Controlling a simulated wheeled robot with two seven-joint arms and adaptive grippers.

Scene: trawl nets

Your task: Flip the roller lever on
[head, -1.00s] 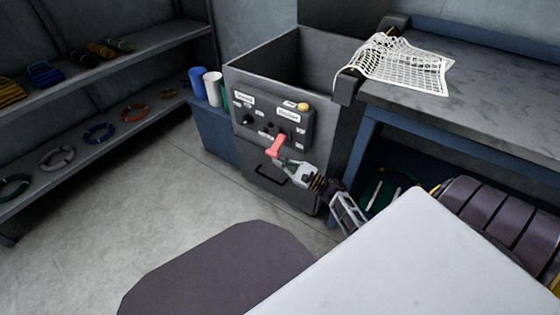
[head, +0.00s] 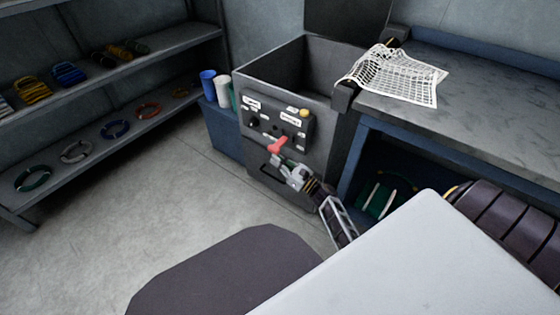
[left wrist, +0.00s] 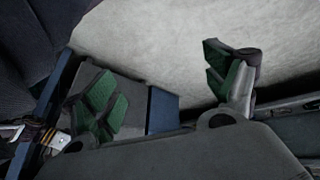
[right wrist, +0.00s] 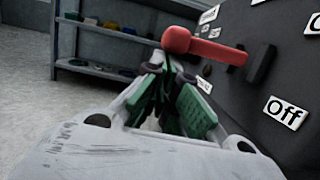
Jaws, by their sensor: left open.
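The roller lever is a red-handled lever (head: 278,145) on the front control panel of a grey metal bin. In the right wrist view the red handle (right wrist: 200,45) sticks out from the panel, just beyond my fingertips. My right gripper (head: 283,165) is just below the handle in the head view. In the right wrist view its green-padded fingers (right wrist: 170,75) are close together with nothing seen between them; contact with the handle is unclear. An "Off" label (right wrist: 286,112) shows on the panel. My left gripper (left wrist: 168,85) is open and empty, away from the panel.
The grey bin (head: 270,75) stands beside a workbench (head: 480,100) with a white net (head: 400,78) on it. Shelves (head: 130,60) with coloured coils are at the left. A blue box (head: 222,130) holds rolls. The floor in front is open.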

